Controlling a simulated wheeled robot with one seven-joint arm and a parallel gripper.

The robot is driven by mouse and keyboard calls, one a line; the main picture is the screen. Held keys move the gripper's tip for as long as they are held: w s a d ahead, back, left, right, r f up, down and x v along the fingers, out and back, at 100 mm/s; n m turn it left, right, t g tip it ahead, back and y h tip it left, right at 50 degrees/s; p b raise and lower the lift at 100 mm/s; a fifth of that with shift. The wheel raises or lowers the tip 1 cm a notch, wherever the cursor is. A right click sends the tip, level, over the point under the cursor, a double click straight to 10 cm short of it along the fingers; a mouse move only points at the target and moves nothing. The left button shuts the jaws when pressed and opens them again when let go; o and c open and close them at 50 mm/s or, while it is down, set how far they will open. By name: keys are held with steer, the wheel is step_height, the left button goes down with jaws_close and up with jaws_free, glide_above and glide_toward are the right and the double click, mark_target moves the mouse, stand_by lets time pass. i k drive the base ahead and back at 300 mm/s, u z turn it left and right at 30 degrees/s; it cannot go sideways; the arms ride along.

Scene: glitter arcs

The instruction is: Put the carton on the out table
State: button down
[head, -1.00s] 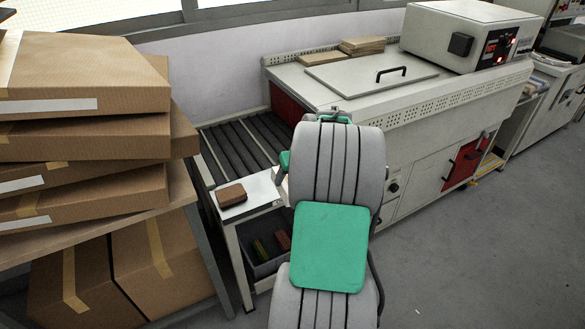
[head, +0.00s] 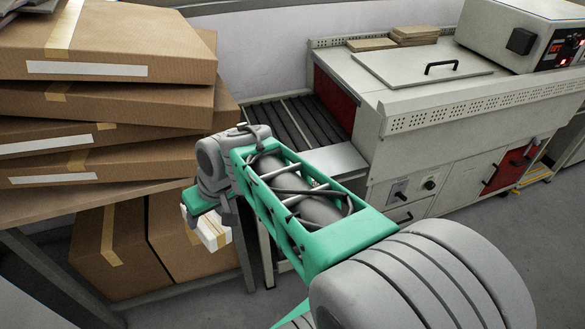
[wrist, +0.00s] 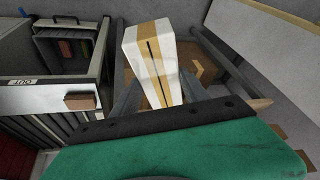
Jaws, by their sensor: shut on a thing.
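The carton (wrist: 158,45) is white with a tan tape stripe and a dark line down its middle. In the wrist view my gripper (wrist: 160,97) is shut on it, with a finger at each side. In the head view the carton (head: 208,230) hangs below my gripper (head: 205,207), in front of the brown boxes and left of the out table (head: 338,160). In the head view my arm hides part of this table.
A wooden table (head: 150,188) bears a leaning stack of large brown boxes (head: 110,100) at left, with more boxes (head: 110,245) beneath. A dark roller bed and a large white machine (head: 450,100) stand behind the out table. A grey bin (wrist: 65,45) shows under the table.

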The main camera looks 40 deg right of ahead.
mark_target(313, 163)
steer(key=u, duration=2.85)
steer(key=k, duration=1.85)
steer(key=z, duration=1.7)
steer(key=i, duration=0.55)
steer(key=z, duration=0.05)
